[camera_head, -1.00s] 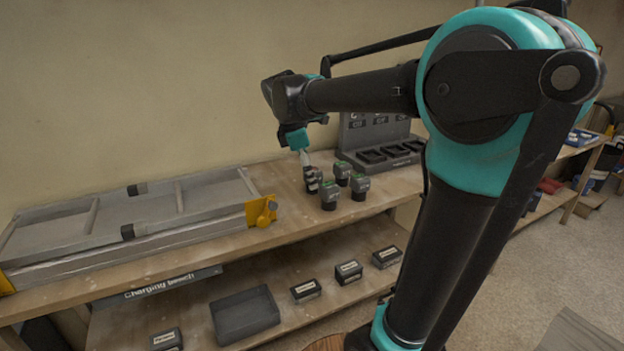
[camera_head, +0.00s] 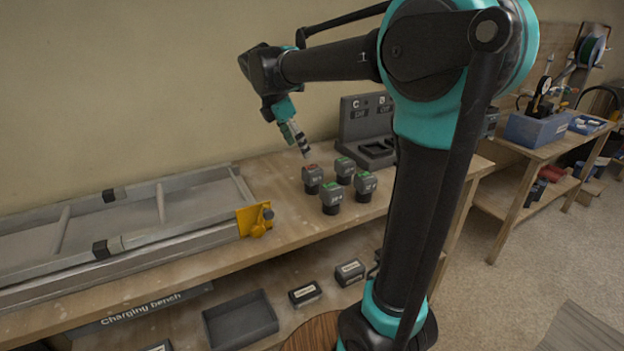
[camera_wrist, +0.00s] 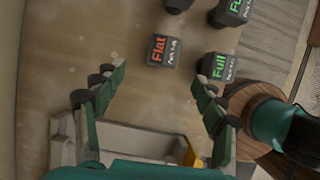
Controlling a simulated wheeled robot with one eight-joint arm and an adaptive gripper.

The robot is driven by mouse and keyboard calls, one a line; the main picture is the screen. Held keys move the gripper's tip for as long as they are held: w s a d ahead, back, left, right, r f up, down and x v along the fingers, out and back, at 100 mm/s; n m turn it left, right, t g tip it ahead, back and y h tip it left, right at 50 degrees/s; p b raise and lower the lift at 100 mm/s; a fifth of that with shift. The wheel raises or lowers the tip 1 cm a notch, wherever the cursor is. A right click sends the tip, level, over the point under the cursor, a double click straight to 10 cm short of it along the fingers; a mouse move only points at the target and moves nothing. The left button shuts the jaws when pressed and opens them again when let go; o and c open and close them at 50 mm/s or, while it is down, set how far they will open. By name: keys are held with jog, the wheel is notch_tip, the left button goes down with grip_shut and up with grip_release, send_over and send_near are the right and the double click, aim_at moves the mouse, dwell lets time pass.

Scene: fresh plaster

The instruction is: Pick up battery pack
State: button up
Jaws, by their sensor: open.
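Several dark battery packs stand on the bench top. One has a red top (camera_head: 312,179) and reads "Flat" in red in the wrist view (camera_wrist: 164,51). The others have green tops: front (camera_head: 331,198), right (camera_head: 365,186) and back (camera_head: 345,169). The front one reads "Full" in the wrist view (camera_wrist: 217,66). My gripper (camera_head: 301,146) is above the red-topped pack, tilted down, apart from it. In the wrist view my gripper (camera_wrist: 158,76) has its fingers wide apart, empty, with the Flat pack beyond the gap between the tips.
A grey charger (camera_head: 367,130) with empty bays stands behind the packs, partly hidden by my arm. A ladder (camera_head: 150,235) lies along the bench's left. The shelf below holds an empty dark tray (camera_head: 240,320) and labelled boxes (camera_head: 305,293). Another table (camera_head: 545,150) stands right.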

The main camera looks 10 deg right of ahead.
aim_at(310, 169)
jog(key=x, duration=0.6)
jog(key=shift+s+x, duration=0.15)
jog(key=shift+x, duration=1.4)
jog(key=shift+s+x, duration=0.15)
jog(key=shift+x, duration=1.4)
jog(key=shift+d, duration=0.15)
jog(key=c, duration=1.5)
jog(key=shift+r, duration=0.1)
